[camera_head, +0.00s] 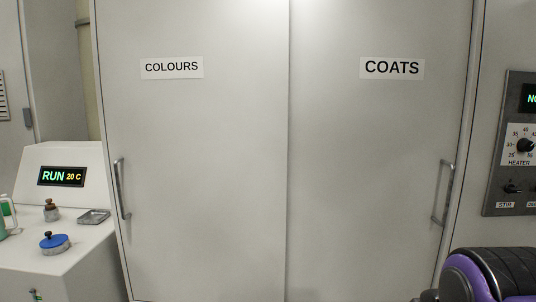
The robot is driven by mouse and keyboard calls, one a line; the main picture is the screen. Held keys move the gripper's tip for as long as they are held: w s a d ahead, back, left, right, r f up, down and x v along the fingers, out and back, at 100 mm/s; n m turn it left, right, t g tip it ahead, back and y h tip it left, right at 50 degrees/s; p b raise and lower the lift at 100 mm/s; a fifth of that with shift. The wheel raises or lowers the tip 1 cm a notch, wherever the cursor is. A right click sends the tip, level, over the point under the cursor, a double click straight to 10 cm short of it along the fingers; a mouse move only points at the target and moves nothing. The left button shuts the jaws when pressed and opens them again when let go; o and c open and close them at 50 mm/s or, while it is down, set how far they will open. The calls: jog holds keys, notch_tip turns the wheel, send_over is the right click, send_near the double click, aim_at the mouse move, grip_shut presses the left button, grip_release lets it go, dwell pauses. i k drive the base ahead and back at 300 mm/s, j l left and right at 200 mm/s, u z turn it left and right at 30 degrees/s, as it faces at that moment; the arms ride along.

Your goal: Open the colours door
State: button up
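The colours door (205,160) is the left panel of a tall grey cabinet, with a white label reading COLOURS (172,67). It looks closed, meeting the right panel at a vertical seam. Its handle (121,188) is an upright metal bar near the door's left edge, and nothing touches it. The right panel is the coats door (370,160), labelled COATS, with its own bar handle (443,193) near its right edge; it also looks closed. My gripper is not in view; a purple and black part of my arm shows at the lower right.
A white machine (60,255) stands left of the cabinet, close to the colours handle. Its display (61,176) reads RUN 20 C. A blue-topped lid (54,243), a small brown item (51,211) and a metal tray (94,217) lie on it. A heater panel (510,150) is at right.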

aim_at(195, 93)
jog(key=j+z, duration=0.1)
jog(key=j, duration=0.45)
jog(key=j+z, duration=0.15)
jog(key=j, duration=0.4)
jog(key=k+j+z, duration=0.1)
jog(key=j, duration=0.4)
jog(key=k+j+z, duration=0.15)
jog(key=j, duration=0.35)
